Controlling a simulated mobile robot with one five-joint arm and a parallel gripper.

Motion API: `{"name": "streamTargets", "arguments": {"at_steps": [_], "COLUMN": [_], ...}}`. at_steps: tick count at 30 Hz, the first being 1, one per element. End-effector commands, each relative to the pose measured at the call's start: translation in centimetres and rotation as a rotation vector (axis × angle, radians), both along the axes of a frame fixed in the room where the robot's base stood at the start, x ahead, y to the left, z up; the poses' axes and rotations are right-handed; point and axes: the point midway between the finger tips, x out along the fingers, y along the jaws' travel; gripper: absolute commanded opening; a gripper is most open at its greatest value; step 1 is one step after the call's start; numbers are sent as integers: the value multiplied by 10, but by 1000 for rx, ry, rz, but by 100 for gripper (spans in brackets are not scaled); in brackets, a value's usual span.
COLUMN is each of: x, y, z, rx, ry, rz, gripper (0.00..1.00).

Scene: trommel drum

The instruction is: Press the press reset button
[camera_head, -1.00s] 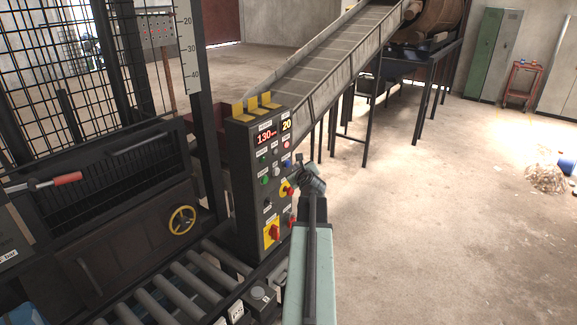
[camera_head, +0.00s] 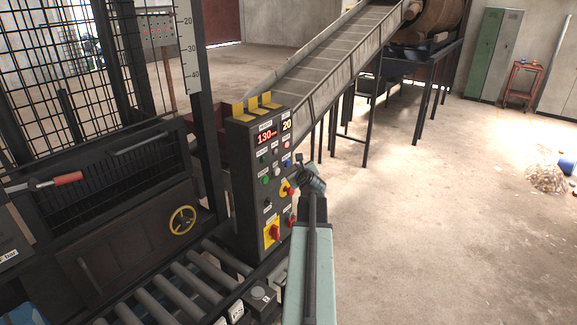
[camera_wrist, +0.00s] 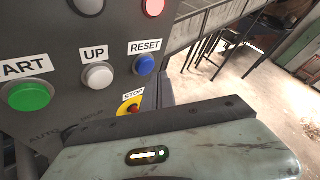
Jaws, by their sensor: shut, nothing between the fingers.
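The blue reset button (camera_wrist: 144,65) sits under a RESET label on the dark control panel (camera_wrist: 112,25) in the wrist view. It also shows as a small blue dot in the head view (camera_head: 288,163). My gripper (camera_head: 303,178) is in front of the panel's right side, just below and right of the blue button. It is shut and empty. In the wrist view, its pale green body fills the bottom and the button stands clear above it. Any contact with the panel is hidden.
Close to the blue button are the white UP button (camera_wrist: 98,76), the green START button (camera_wrist: 30,95) and the red-and-yellow STOP (camera_wrist: 131,108), partly hidden by my gripper. A red rotary switch (camera_head: 273,232) is lower. Open floor (camera_head: 430,220) lies to the right.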

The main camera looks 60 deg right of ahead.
Motion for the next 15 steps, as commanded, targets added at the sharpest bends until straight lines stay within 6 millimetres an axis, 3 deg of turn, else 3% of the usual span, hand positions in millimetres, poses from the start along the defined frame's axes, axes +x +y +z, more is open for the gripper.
{"name": "streamTargets", "arguments": {"at_steps": [15], "x": [7], "y": [-1], "z": [0], "rx": [0], "ry": [-1], "rz": [-1], "gripper": [0]}}
